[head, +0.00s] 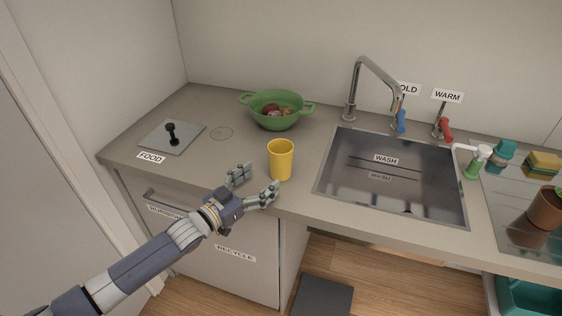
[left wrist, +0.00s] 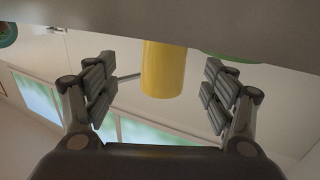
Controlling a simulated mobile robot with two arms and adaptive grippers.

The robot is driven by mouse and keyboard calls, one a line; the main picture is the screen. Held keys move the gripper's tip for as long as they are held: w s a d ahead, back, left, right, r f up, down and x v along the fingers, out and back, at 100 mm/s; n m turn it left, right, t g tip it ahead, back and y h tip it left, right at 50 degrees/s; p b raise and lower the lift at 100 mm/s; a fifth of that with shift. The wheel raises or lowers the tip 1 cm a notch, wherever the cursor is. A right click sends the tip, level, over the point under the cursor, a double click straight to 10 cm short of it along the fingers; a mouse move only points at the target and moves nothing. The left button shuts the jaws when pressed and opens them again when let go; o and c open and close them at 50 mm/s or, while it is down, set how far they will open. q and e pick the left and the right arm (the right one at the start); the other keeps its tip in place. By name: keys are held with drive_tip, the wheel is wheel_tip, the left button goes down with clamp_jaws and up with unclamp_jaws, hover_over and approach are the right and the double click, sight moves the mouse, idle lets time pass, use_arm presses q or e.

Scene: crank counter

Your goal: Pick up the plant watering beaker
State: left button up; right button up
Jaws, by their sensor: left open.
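A yellow beaker (head: 281,161) stands upright on the counter, left of the sink and near the front edge. It looks empty from above, and no label shows on it. My left gripper (head: 254,184) is at the counter's front edge, just in front of and left of the beaker. In the left wrist view the yellow beaker (left wrist: 163,70) shows between the two spread fingers of my left gripper (left wrist: 160,90), apart from both. My left gripper is open and empty. My right gripper is not in view.
A green colander (head: 276,112) with food stands behind the beaker. The sink (head: 392,203) is to the right, with a tall faucet (head: 350,95). A plate with a black crank (head: 172,136) is at left. A plant pot (head: 547,210) stands far right.

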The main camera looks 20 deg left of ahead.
sight(273, 168)
use_arm(q)
drive_tip(key=shift+x, duration=0.9)
drive_tip(key=shift+w, duration=0.15)
drive_tip(key=x, duration=0.2)
drive_tip(key=p+x, duration=0.1)
drive_tip(key=x, duration=0.1)
drive_tip(key=shift+w+a, duration=0.1)
drive_tip(key=shift+w, duration=0.5)
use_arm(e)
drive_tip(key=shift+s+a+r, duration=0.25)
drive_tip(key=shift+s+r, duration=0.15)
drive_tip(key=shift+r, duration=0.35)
use_arm(q)
drive_tip(key=shift+s, duration=0.1)
drive_tip(key=c, duration=1.3)
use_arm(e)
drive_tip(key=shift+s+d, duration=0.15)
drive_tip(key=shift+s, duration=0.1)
